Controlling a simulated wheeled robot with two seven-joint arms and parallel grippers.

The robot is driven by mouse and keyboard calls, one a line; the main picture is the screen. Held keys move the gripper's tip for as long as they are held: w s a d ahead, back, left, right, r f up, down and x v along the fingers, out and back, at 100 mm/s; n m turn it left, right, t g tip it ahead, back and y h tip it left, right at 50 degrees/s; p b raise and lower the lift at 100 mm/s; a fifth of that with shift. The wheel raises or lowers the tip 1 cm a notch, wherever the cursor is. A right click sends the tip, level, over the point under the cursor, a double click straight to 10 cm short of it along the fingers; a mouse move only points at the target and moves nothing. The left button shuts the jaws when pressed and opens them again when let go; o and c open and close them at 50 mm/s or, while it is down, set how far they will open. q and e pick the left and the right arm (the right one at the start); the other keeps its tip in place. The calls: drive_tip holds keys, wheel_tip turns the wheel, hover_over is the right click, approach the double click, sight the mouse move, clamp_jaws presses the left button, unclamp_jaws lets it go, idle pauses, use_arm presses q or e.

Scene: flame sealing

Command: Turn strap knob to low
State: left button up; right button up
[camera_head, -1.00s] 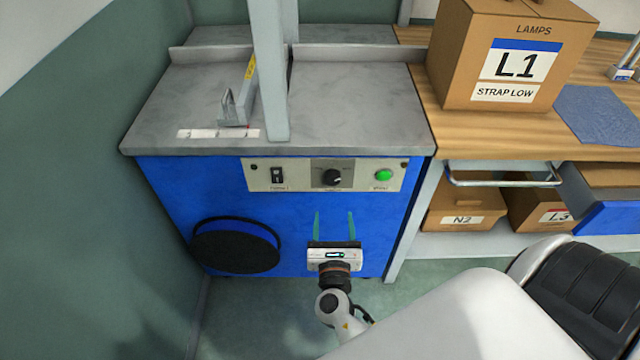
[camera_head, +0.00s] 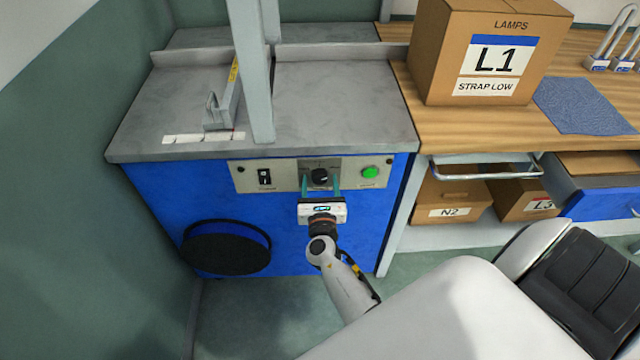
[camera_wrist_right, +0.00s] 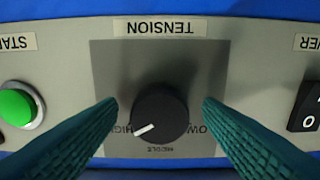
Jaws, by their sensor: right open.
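The black tension knob (camera_head: 320,175) sits on the grey control panel of the blue strapping machine (camera_head: 290,230). In the right wrist view, which shows the labels upside down, the knob (camera_wrist_right: 162,108) has a white pointer mark aimed at its lower left, toward the HIGH lettering. The partly covered LOW lettering is on the right. My right gripper (camera_head: 321,187) is open, its two teal fingers on either side of the knob with visible gaps. Whether the fingertips reach its full depth I cannot tell. My left gripper is not in view.
A black power switch (camera_head: 264,177) and a green start button (camera_head: 370,172) flank the knob on the panel. A box labelled L1, STRAP LOW (camera_head: 440,60) stands on the wooden bench (camera_head: 440,125) at right. A black reel (camera_head: 226,250) protrudes at lower left.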

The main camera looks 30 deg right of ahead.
drive_tip(key=c, duration=1)
drive_tip(key=shift+o, duration=0.2)
